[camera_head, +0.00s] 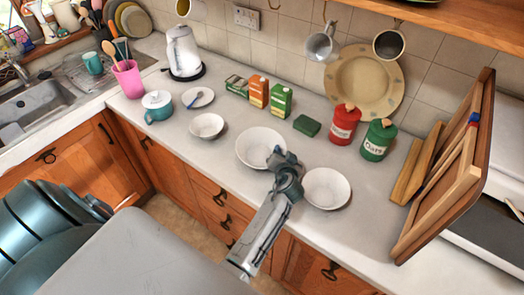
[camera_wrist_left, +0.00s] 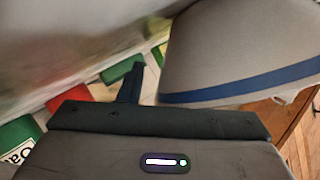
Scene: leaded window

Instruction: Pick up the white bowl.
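Three white bowls stand on the counter: a large middle one (camera_head: 256,146), one to its right (camera_head: 326,187) and a smaller one (camera_head: 206,125) to the left. My left gripper (camera_head: 282,160) is at the right edge of the middle bowl, between it and the right bowl. In the left wrist view, a pale bowl with a blue band (camera_wrist_left: 225,55) fills the upper right, close to the gripper (camera_wrist_left: 155,90). One dark finger stands left of this bowl with a small gap; the other finger is hidden. The gripper looks open. My right gripper is not in view.
Behind the bowls are a green tin (camera_head: 307,126), a red canister (camera_head: 343,124) and a green canister (camera_head: 378,140). Wooden boards (camera_head: 445,180) stand at the right.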

